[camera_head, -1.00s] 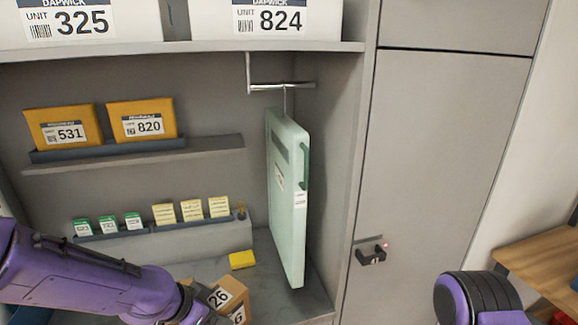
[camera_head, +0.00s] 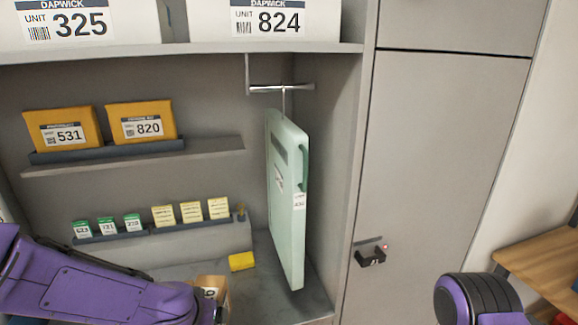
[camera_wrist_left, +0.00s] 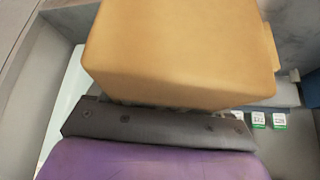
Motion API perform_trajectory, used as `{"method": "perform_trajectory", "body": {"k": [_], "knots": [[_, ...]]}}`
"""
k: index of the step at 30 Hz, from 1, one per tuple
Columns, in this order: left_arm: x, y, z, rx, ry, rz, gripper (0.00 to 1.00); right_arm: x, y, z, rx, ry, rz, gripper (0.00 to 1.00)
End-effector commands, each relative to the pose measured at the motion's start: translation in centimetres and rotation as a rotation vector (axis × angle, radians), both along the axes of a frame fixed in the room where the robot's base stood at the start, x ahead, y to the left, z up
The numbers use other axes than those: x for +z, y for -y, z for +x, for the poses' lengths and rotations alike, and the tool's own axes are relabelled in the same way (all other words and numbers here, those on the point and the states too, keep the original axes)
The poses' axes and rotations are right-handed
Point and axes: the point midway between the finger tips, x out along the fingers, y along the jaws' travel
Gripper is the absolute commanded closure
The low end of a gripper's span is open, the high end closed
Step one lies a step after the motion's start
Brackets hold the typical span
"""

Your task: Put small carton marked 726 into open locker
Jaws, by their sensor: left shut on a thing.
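The small tan carton (camera_head: 212,283) shows low in the head view, partly hidden behind my left arm; its number cannot be read now. In the left wrist view, the carton (camera_wrist_left: 180,55) fills the upper middle with plain sides. My left gripper (camera_wrist_left: 155,122) is shut on it, its dark jaw part across the carton's near edge. My right gripper is out of view; only a purple and black part of my right arm shows at lower right. The tall grey locker (camera_head: 440,150) at right is shut, with a red light by its latch. No open locker is seen.
A pale green case (camera_head: 287,200) hangs from a hook right of the carton. A yellow block (camera_head: 241,261) lies on the grey counter near it. Yellow parcels (camera_head: 142,122) and small green and cream boxes (camera_head: 191,211) stand on ledges. A wooden bench (camera_head: 540,255) is at right.

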Motion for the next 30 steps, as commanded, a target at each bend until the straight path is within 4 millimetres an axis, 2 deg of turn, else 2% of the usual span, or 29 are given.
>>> {"method": "perform_trajectory", "body": {"k": [8,9,10,12,17,30], "knots": [[-0.2,-1.3,-1.0,0.023,-0.001,-0.009,0.66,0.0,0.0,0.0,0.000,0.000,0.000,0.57],[-2.4,-1.3,-0.9,0.019,0.001,0.000,0.66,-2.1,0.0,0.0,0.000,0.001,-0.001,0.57],[-3.2,-1.3,-0.9,0.018,0.002,0.003,0.66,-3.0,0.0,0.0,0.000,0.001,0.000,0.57],[-4.6,-1.3,-0.9,0.018,0.003,0.004,0.66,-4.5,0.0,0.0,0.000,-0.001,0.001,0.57],[-6.5,-1.3,-0.9,0.018,0.003,0.003,0.66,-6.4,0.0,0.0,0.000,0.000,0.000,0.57],[-6.5,-1.3,-0.9,0.019,0.003,0.004,0.66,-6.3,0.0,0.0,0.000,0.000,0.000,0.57]]}}
